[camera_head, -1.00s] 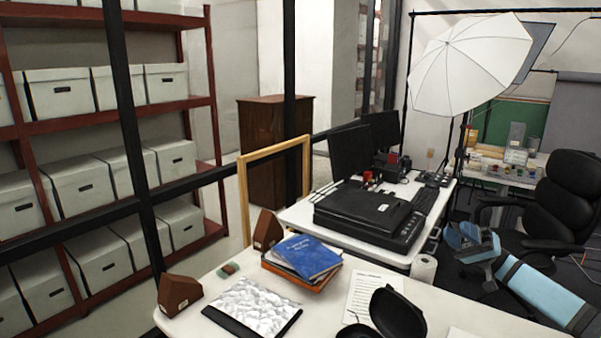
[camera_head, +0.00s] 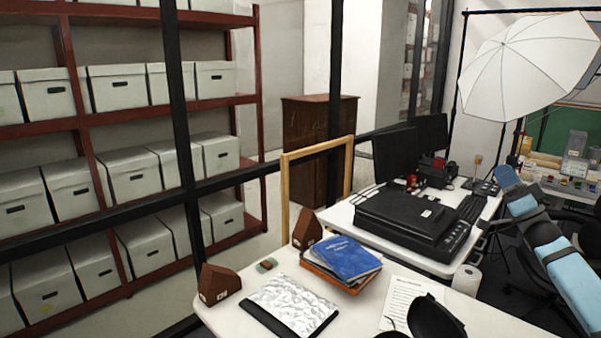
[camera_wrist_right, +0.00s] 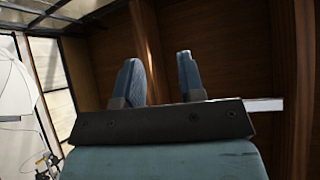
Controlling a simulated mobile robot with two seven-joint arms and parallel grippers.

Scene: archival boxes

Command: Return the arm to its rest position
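My right arm (camera_head: 560,255), with pale blue covers, rises from the lower right in the head view, in front of the chair and beside the white tables. Its upper end stands near the scanner table's right side, in the air. In the right wrist view my right gripper (camera_wrist_right: 158,72) shows two blue fingers standing well apart with nothing between them. Dark brown wooden panelling lies behind the fingers. My left gripper and left arm are not in view.
The near white table (camera_head: 240,314) holds a blue book (camera_head: 346,258), a silvery sheet (camera_head: 292,300) and brown blocks (camera_head: 218,284). A black scanner (camera_head: 405,222) sits on the table behind. A white umbrella (camera_head: 525,62) stands at upper right. Red shelves with archival boxes (camera_head: 118,88) fill the left.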

